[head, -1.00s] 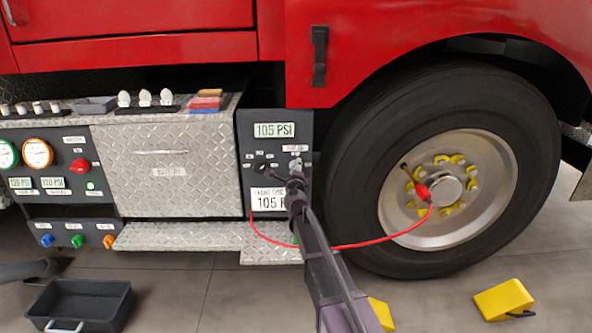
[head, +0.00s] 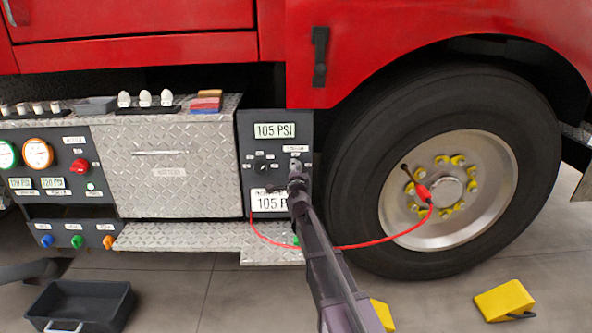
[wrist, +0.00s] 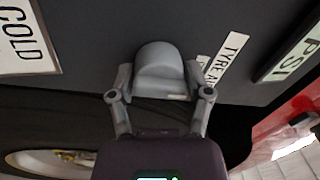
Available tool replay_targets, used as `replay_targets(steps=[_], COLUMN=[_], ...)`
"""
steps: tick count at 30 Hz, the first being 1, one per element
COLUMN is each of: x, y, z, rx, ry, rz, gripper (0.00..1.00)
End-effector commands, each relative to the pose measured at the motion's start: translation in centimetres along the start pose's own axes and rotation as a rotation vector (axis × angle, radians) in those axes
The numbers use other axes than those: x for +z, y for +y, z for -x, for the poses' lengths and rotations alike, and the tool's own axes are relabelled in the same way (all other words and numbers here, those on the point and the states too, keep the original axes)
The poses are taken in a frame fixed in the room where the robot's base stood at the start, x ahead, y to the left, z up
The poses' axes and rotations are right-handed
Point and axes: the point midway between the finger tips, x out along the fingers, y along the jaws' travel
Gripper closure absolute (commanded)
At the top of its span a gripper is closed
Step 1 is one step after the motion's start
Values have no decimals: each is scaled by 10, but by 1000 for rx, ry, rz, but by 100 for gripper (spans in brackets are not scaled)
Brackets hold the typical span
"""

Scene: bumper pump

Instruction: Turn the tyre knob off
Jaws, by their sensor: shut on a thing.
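The tyre knob (wrist: 160,62) is a grey rounded knob on the dark panel, beside a label that begins "TYRE A" (wrist: 228,58) in the wrist view. My gripper (wrist: 159,82) has one finger on each side of the knob and is shut on it. In the head view my gripper (head: 296,178) reaches up to the right part of the dark panel (head: 245,140), left of the tyre, and mostly hides the knob. Displays above and below on this panel read 105 PSI.
A black knob (head: 261,167) sits just left of my gripper. A red hose (head: 385,240) runs from below the panel to the wheel hub. A diamond-plate step (head: 180,238) juts out below. Yellow chocks (head: 504,299) and a black bin (head: 82,303) are on the floor.

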Motion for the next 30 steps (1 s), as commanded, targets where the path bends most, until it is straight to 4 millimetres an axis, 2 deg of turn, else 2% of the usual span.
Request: replay_targets(steps=[10,11,12,14,30], x=[0,0,0,0,0], y=[1,1,1,1,0], z=[0,0,0,0,0], rx=[0,0,0,0,0], ry=[-1,-1,-1,-1,1], rz=[6,6,6,5,-7], gripper=[84,33,21,6,6])
